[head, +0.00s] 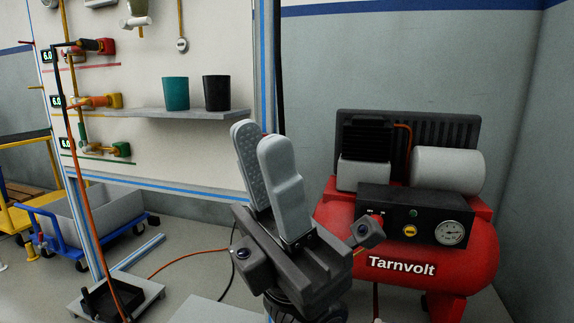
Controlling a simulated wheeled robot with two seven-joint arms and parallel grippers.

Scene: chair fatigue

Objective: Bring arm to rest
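My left gripper (261,134) points upward in the middle of the head view, with its dark body (300,265) below it. Its two grey fingers stand side by side, close together, and nothing shows held between them. The fingers are in front of the lower edge of the white wall panel, left of the red compressor and apart from it. My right gripper is not in view.
A red Tarnvolt compressor (334,215) stands at the right. A shelf (150,113) on the panel holds a teal cup (175,93) and a black cup (216,92). A blue cart (60,237) with a grey bin stands at the left. An orange hose (185,262) crosses the floor.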

